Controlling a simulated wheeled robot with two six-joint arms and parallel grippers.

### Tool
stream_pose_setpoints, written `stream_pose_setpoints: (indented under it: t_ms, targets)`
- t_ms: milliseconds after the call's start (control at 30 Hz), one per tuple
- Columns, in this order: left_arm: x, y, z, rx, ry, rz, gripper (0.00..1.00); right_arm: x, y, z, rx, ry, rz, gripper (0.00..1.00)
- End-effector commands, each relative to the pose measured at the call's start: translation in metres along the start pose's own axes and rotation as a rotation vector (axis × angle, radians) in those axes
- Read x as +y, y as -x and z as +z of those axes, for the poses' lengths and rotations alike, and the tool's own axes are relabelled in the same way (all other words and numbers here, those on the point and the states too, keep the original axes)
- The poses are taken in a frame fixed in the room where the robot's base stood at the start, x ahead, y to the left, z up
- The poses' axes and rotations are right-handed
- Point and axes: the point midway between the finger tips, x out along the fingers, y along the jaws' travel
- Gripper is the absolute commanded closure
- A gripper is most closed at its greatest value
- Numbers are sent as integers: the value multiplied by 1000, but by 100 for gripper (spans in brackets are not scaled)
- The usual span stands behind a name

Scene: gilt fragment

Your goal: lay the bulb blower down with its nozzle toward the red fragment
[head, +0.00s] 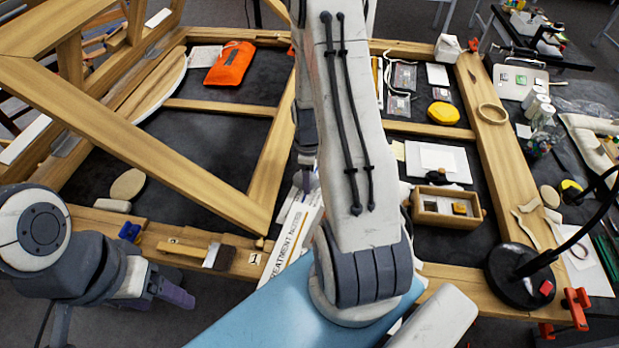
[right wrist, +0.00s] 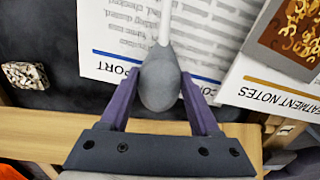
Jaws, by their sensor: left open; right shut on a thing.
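The bulb blower (right wrist: 158,84) has a grey rounded bulb and a thin white nozzle pointing to the top of the right wrist view. My right gripper (right wrist: 160,78) is shut on its bulb, with a purple finger on each side, above printed sheets. My left gripper (head: 175,287) is open and empty at lower left, before the frame's front rail. I cannot make out a clearly red fragment. A small ornate fragment (right wrist: 25,76) lies on the dark surface at left in the right wrist view.
A printed report sheet (right wrist: 105,50) lies under the blower. Treatment notes (right wrist: 250,85) with a gold-patterned picture lie to its right. A wooden rail (right wrist: 50,137) runs below. A wooden box (head: 430,218) and black lamp base (head: 515,285) stand to the right in the head view.

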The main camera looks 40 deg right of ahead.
Motion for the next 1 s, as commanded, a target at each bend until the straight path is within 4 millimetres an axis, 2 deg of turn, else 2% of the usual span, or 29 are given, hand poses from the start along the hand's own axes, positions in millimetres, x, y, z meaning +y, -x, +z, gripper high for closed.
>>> stream_pose_setpoints:
  t_ms: [133,533,567,600,633,1000]
  targets:
    - [0,5,0,0,0,0,29,0,-14,1,0,0,-1,93]
    - [0,1,0,0,0,0,29,1,-21,1,0,0,1,93]
    - [0,2,0,0,0,0,29,1,-20,1,1,0,2,29]
    - [0,2,0,0,0,0,29,1,-19,1,1,-1,2,14]
    - [0,2,0,0,0,0,29,1,-19,1,1,-1,2,7]
    - [0,6,0,0,0,0,29,1,-14,1,1,0,2,7]
